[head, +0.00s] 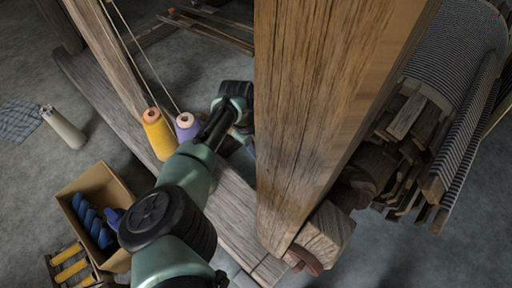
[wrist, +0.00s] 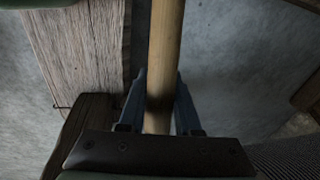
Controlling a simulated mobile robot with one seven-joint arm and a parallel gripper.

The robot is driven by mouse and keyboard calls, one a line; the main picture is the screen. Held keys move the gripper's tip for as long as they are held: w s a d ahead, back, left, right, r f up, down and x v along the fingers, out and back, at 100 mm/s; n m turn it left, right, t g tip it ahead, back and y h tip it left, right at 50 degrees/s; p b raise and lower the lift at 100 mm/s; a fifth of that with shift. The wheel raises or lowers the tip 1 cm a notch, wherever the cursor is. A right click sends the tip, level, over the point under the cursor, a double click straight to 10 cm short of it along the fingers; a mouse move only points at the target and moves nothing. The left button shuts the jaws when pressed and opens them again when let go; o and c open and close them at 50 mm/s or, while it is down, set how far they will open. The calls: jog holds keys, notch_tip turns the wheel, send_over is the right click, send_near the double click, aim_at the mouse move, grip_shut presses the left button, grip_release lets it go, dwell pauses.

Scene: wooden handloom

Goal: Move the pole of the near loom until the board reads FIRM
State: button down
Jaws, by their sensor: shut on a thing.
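In the wrist view, my gripper (wrist: 160,92) has its two dark fingers on either side of a round, light wooden pole (wrist: 165,45). The pole runs up and down through the picture between the fingers, and the gripper is shut on it. In the head view, my arm reaches in behind the thick wooden post of the loom (head: 310,110). That post hides the gripper's fingers and the held pole there. No board with a reading shows in either view.
A yellow cone (head: 157,132) and a purple cone (head: 187,127) of thread stand on the loom's lower beam beside my arm. A cardboard box (head: 112,178) with blue yarn sits at the lower left. Striped cloth (head: 455,50) and stacked wood (head: 405,130) fill the right side.

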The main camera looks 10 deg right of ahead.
jog(key=f+b, duration=0.1)
jog(key=s+d+f+b, duration=0.1)
jog(key=b, duration=0.1)
jog(key=shift+d+g+h, duration=0.15)
jog(key=shift+g+h, duration=0.25)
jog(key=shift+s, duration=0.1)
jog(key=c, duration=0.6)
grip_release()
jog(key=shift+f, duration=0.15)
jog(key=shift+a, duration=0.2)
jog(key=p+v, duration=0.9)
jog(key=v, duration=0.4)
